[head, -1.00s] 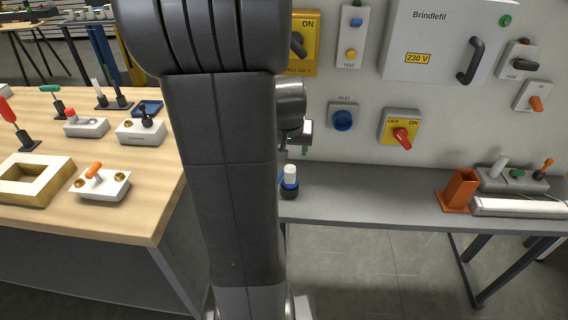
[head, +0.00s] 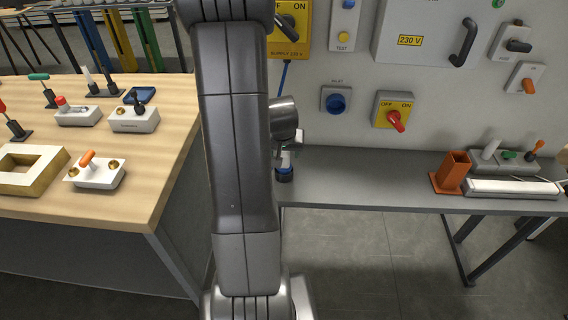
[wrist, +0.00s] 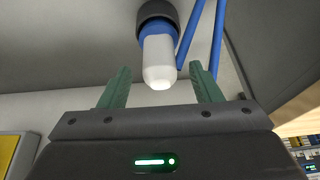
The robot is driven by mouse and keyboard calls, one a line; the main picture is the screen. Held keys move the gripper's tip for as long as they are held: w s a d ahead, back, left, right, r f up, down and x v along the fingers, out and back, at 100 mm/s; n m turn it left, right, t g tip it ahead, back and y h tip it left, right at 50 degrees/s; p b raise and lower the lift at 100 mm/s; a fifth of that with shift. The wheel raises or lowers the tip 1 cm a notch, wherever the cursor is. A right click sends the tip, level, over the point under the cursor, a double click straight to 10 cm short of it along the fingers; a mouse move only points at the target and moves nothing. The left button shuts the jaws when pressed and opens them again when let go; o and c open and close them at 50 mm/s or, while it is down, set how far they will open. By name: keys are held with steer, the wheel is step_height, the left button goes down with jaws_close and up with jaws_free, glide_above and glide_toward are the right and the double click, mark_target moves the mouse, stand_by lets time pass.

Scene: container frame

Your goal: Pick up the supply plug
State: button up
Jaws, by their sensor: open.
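The supply plug (head: 284,171) stands on the grey bench just right of my arm in the head view; it has a blue band and a dark base. In the wrist view the plug (wrist: 158,58) shows a white rounded end, a blue band and a black collar. My gripper (wrist: 161,68) is open, with a green finger on either side of the plug's white end and a gap on both sides. In the head view my arm and wrist partly hide the gripper and the plug's top.
A blue cable (wrist: 190,40) runs close beside the plug. The wall panel behind the bench holds a blue inlet (head: 336,102) and a red-yellow switch (head: 394,115). An orange holder (head: 451,172) stands to the right. The bench between is clear. A wooden table (head: 150,185) is at left.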

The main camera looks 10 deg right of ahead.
steer(key=shift+x, duration=0.9)
jaws_close()
step_height(320, 180, up, 10)
steer(key=shift+r+p, duration=1.55)
steer(key=shift+r, duration=0.8)
